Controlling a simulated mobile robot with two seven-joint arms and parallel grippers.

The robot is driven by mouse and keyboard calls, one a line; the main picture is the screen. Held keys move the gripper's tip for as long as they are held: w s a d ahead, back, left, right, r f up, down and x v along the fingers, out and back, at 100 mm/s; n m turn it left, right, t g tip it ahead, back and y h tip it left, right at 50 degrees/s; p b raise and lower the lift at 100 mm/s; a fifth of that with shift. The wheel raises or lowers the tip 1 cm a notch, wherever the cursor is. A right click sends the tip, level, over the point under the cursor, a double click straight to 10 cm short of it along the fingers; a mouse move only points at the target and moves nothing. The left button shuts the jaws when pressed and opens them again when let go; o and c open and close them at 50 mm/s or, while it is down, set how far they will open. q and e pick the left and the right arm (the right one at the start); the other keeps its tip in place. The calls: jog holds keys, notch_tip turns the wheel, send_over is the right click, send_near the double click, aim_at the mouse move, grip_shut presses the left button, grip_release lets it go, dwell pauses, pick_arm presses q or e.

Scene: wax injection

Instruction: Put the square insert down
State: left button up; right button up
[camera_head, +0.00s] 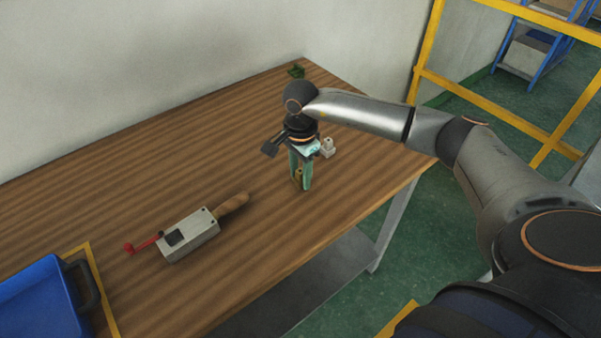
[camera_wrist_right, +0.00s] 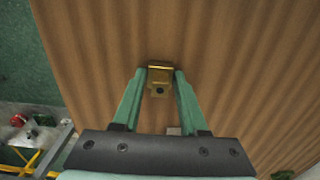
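The square insert looks like a small brass-coloured block with a dark round hole (camera_wrist_right: 160,78). It sits between the green fingertips of my right gripper (camera_head: 301,183), touching both as far as the right wrist view shows. In the head view only a small brass patch (camera_head: 299,173) shows between the fingers, which hide most of it. The right gripper points down over the wooden table (camera_head: 250,270). I cannot tell whether the insert touches the table top. My left gripper is not in view.
A grey metal tool with a wooden handle and red lever (camera_head: 190,237) lies left of the gripper. A small pale block (camera_head: 328,148) stands close behind it. A green part (camera_head: 296,71) lies at the far corner. A blue bin (camera_head: 38,300) is front left.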

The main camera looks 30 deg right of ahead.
aim_at(300, 170)
jog(key=o, duration=0.3)
jog(key=shift+o, duration=0.2)
notch_tip(300, 170, up, 12)
jog(key=shift+r, duration=0.25)
jog(key=shift+s, duration=0.1)
dwell(0.5)
